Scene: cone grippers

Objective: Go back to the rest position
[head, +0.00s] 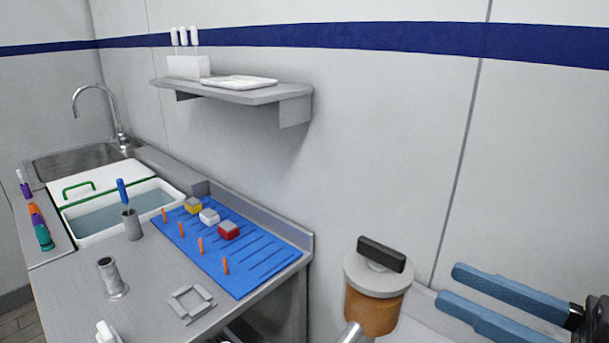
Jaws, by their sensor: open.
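My gripper (448,284) is at the lower right, in front of the wall. Its two long blue fingers point left and stand apart, with nothing between them. The dark gripper body is partly cut off by the right edge of the picture. The fingers are clear of the counter and of the things on it.
An orange-brown cylinder (372,311) with a grey top stands left of my gripper. The counter (66,288) at left carries a blue mat (268,262) with coloured blocks, a metal tube (112,280) and a water basin (172,190). A shelf (290,92) juts from the wall.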

